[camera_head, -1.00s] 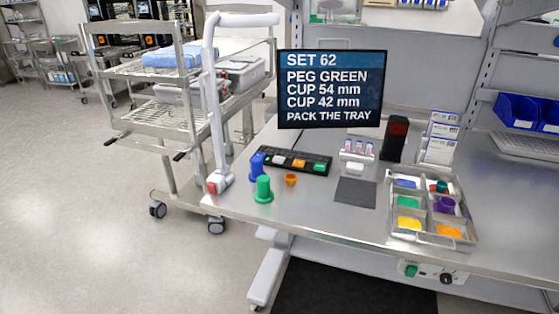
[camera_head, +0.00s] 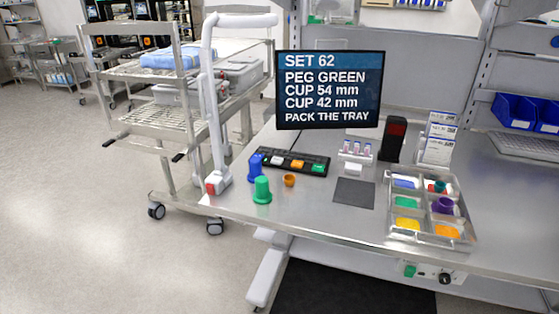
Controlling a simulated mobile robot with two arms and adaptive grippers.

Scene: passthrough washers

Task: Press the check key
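A black key strip (camera_head: 292,161) lies on the steel bench below the screen. It carries a white key (camera_head: 277,160), an orange key (camera_head: 297,164) and a green key (camera_head: 318,168); any marks on them are too small to read. The screen (camera_head: 330,90) reads "SET 62, PEG GREEN, CUP 54 mm, CUP 42 mm, PACK THE TRAY". Neither of my grippers is in view, and nothing touches the keys.
A blue peg (camera_head: 255,167), a green peg (camera_head: 262,190) and a small orange cup (camera_head: 289,180) stand before the strip. A compartment tray (camera_head: 419,241) with coloured pieces is at right. A dark pad (camera_head: 354,192) lies between. A white post (camera_head: 215,110) stands left.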

